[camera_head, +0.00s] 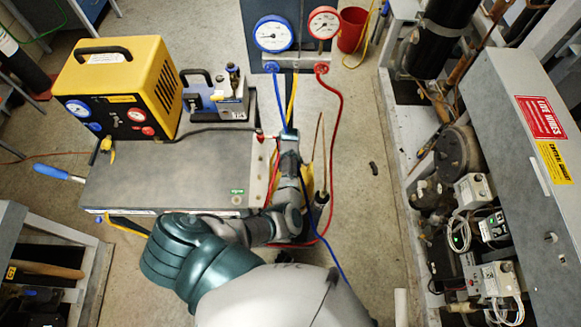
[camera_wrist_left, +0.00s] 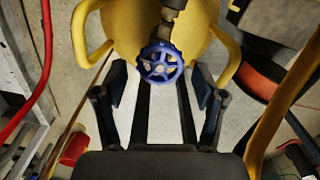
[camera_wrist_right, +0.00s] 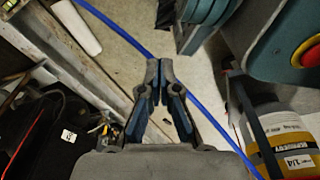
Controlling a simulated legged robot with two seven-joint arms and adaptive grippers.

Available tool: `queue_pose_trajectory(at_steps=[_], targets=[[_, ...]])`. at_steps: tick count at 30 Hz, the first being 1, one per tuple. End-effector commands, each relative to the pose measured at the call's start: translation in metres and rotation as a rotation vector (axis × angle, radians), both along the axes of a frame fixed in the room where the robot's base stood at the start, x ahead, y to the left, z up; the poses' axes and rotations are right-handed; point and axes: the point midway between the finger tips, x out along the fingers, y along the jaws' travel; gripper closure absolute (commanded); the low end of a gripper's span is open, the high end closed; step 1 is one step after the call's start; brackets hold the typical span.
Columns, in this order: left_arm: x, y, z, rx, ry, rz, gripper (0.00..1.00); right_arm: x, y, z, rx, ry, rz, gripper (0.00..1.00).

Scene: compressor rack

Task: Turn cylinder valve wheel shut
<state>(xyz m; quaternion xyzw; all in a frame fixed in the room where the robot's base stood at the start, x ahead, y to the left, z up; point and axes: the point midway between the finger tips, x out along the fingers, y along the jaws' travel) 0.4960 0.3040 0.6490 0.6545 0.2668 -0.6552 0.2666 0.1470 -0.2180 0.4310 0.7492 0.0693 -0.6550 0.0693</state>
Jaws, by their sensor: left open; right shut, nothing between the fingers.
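The blue spoked valve wheel (camera_wrist_left: 160,62) sits on a brass valve stem at the top of a yellow cylinder (camera_wrist_left: 203,30) in the left wrist view. My left gripper (camera_wrist_left: 161,88) is open, with one finger on each side of the wheel in the picture and visible gaps between them. I cannot tell how far the wheel is in depth. In the head view my left arm reaches up to the hoses, and the wheel is hidden there. My right gripper (camera_wrist_right: 158,88) is shut and empty in the right wrist view, with a blue hose (camera_wrist_right: 120,32) behind it.
Blue and red gauges (camera_head: 273,33) stand beyond my left arm, with hoses hanging near it. A yellow machine (camera_head: 122,85) rests on a grey bench (camera_head: 165,180) to the left. The compressor rack (camera_head: 505,110) lines the right, with open floor before it.

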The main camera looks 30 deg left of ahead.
Motion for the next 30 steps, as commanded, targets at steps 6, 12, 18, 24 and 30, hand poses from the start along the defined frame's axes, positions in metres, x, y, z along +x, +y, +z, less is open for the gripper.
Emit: queue_pose_trajectory(at_steps=[6, 12, 18, 24, 30], targets=[[0.000, -0.001, -0.012, -0.002, -0.001, 0.062, 0.29, 0.028, 0.005, 0.023, 0.003, -0.018, -0.006, 1.00], [0.000, -0.001, -0.011, -0.002, -0.001, 0.204, 0.29, 0.047, 0.008, 0.052, 0.005, -0.030, -0.010, 1.00], [0.000, -0.001, -0.011, -0.001, 0.000, 0.330, 0.29, 0.060, 0.010, 0.084, 0.007, -0.042, -0.014, 1.00], [0.000, -0.001, -0.010, -0.001, -0.001, 0.430, 0.29, 0.068, 0.010, 0.112, 0.008, -0.052, -0.017, 1.00], [0.000, -0.001, -0.004, -0.003, -0.001, 0.667, 0.29, 0.066, 0.010, 0.108, 0.007, -0.045, -0.016, 1.00]])
